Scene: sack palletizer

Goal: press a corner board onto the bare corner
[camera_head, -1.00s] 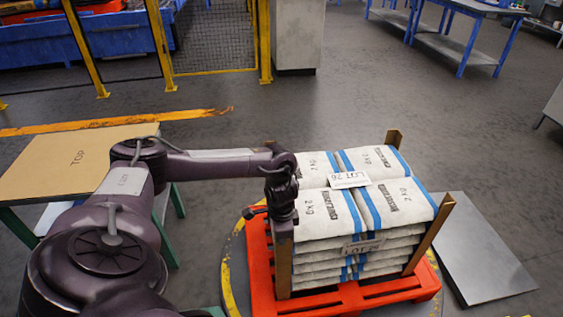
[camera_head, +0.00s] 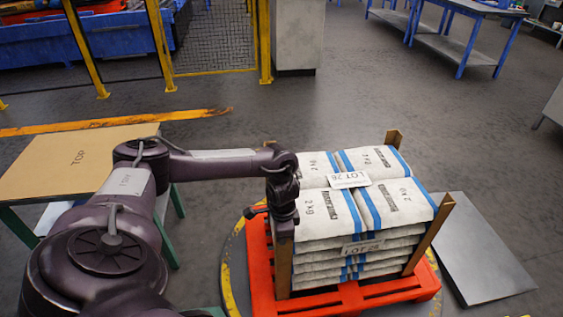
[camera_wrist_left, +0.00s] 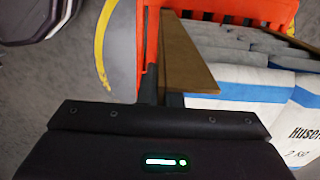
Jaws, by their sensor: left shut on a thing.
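A stack of white sacks with blue stripes (camera_head: 365,205) stands on an orange pallet (camera_head: 345,301). My left gripper (camera_head: 283,222) is at the stack's near left corner, shut on a brown corner board (camera_head: 284,267). The board stands upright along that corner; whether it touches the sacks is unclear. In the left wrist view the board (camera_wrist_left: 186,55) runs out from between the fingers beside the sacks (camera_wrist_left: 240,82). Other corner boards stand at the near right corner (camera_head: 429,236) and far right corner (camera_head: 393,138). My arm partly hides the far left corner. My right gripper is not in view.
A table with a brown sheet marked TOP (camera_head: 75,160) stands at the left. A grey metal plate (camera_head: 483,250) lies right of the pallet. A yellow-edged round platform (camera_head: 229,275) is under the pallet.

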